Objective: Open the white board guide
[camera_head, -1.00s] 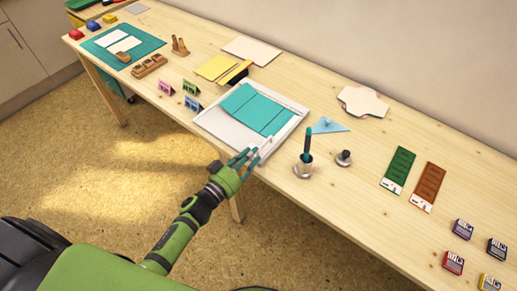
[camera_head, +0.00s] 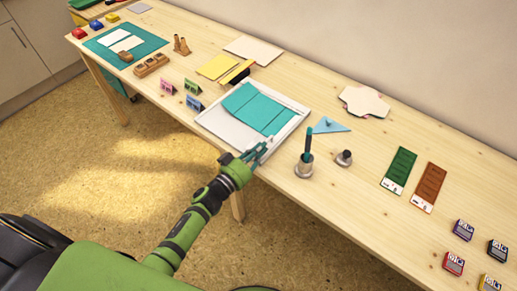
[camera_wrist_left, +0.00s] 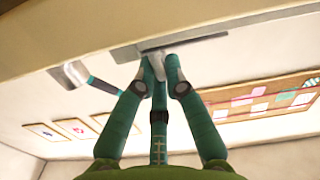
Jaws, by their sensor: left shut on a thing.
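The white board guide (camera_head: 228,131) lies flat on the wooden table, with teal sheets (camera_head: 259,109) on it. My left gripper (camera_head: 260,152) is at its front right corner, by the table's front edge. In the left wrist view its teal fingers (camera_wrist_left: 162,72) are shut on a small pale tab (camera_wrist_left: 156,62) under a grey strip (camera_wrist_left: 180,44). The fingers hide part of the tab. My right gripper is not in view.
A blue triangle (camera_head: 328,125), a holder with a teal-handled tool (camera_head: 305,163) and a small dark-knobbed stamp (camera_head: 344,158) stand right of the guide. Small coloured stands (camera_head: 194,103) are on its left. Yellow card (camera_head: 217,66) lies behind. Table between guide and back wall is partly clear.

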